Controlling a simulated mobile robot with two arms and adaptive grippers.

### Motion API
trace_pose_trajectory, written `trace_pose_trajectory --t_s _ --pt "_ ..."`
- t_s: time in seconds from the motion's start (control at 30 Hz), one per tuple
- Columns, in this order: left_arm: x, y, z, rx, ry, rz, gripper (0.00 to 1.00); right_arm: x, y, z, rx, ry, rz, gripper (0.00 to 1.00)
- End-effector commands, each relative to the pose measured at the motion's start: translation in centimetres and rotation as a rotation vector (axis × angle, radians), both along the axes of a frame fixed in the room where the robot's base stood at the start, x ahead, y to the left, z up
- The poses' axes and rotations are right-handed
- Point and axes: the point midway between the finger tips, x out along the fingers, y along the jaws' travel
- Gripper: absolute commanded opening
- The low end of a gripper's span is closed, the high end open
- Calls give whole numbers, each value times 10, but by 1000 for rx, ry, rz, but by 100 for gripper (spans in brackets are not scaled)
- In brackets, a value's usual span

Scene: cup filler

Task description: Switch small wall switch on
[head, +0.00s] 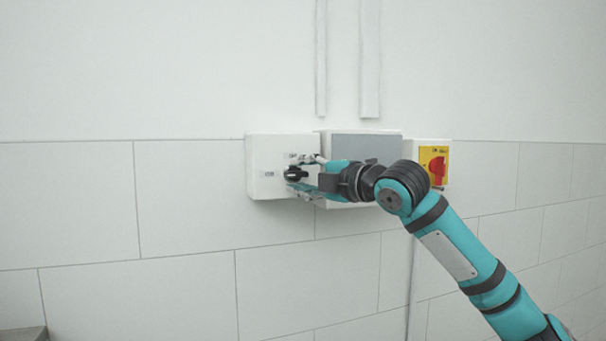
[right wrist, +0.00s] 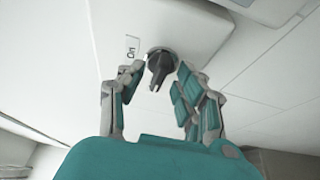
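The small wall switch is a white box (head: 262,185) on the wall with a black rotary knob (head: 293,173). In the right wrist view the dark knob (right wrist: 161,68) sticks out from the box face, beside a label reading "On" (right wrist: 131,47). My right gripper (head: 303,173) reaches in from the right in front of the box. In the right wrist view its two fingers (right wrist: 152,88) are spread apart on either side of the knob. A gap shows between the knob and the fingers there. My left gripper is in neither view.
A grey-fronted box (head: 365,147) stands directly right of the switch box, partly behind my right gripper. Further right is a box with a red knob on a yellow plate (head: 433,155). Two vertical conduits (head: 370,60) run up the wall. The wall at the left is clear.

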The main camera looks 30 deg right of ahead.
Motion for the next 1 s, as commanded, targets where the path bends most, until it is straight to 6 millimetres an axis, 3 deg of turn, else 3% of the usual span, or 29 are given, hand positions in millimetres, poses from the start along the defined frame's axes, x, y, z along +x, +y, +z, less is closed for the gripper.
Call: trace_pose_trajectory --t_s 0.07,0.3,0.73,1.0 --pt "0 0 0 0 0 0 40 0 0 0 0 0 0 32" --pt "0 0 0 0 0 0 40 0 0 0 0 0 -1 1" --pt "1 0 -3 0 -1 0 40 0 0 -2 29 -5 0 0" --pt "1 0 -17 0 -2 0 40 0 0 -5 172 -40 0 0"
